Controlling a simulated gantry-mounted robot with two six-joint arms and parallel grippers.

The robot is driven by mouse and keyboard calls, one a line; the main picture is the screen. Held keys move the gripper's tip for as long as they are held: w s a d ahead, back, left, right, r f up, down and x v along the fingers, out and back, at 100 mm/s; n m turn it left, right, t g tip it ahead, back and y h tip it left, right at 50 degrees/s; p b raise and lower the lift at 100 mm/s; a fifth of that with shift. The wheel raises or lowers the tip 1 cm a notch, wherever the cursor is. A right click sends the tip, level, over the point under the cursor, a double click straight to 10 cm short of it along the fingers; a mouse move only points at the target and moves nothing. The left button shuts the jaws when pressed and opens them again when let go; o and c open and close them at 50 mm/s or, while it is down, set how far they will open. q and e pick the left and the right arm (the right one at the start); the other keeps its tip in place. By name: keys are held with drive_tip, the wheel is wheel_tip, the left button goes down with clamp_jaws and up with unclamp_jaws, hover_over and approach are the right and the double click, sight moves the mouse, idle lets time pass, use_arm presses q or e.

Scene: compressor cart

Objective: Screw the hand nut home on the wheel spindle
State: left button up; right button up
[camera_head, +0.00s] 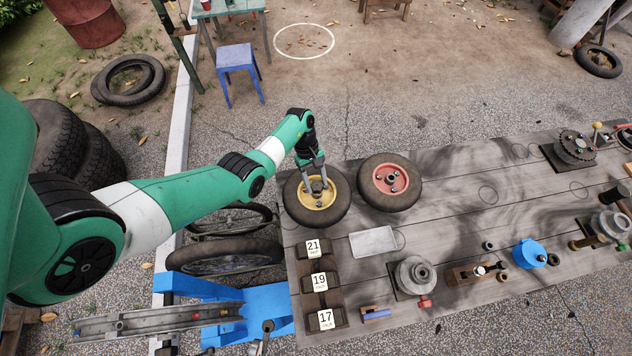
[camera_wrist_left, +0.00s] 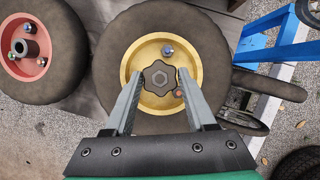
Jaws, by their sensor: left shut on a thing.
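The wheel with a yellow hub (camera_head: 338,211) lies flat near the left end of the plank bench. It fills the middle of the left wrist view (camera_wrist_left: 200,38). A dark lobed hand nut (camera_wrist_left: 158,77) sits at the centre of the yellow hub. My left gripper (camera_head: 317,189) reaches down over the hub, its two fingers (camera_wrist_left: 160,78) shut on opposite sides of the nut. The spindle is hidden under the nut, so how far it is threaded cannot be told. My right gripper is out of view.
A red-hubbed wheel (camera_head: 390,180) lies close to the right of the yellow-hubbed one. Numbered blocks 21, 19 and 17 (camera_head: 319,283) and a pale plate (camera_head: 373,242) lie nearer the front. A blue frame (camera_head: 268,305) stands off the bench's left end.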

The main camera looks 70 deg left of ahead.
use_arm(q)
drive_tip(key=shift+f+m+b, duration=0.1)
drive_tip(key=shift+m+b, duration=0.4)
drive_tip(key=shift+m, duration=0.2)
drive_tip(key=shift+m+g, duration=0.3)
drive_tip(key=shift+g, duration=0.1)
drive_tip(key=shift+w+m+b, duration=0.1)
drive_tip(key=shift+m+b, duration=0.4)
drive_tip(key=shift+b, duration=0.3)
drive_tip(key=m+b, duration=0.1)
drive_tip(key=b, duration=0.3)
drive_tip(key=shift+g, duration=0.4)
drive_tip(key=shift+b, duration=0.55)
drive_tip(key=o, duration=1.6)
drive_tip(key=shift+c, duration=0.2)
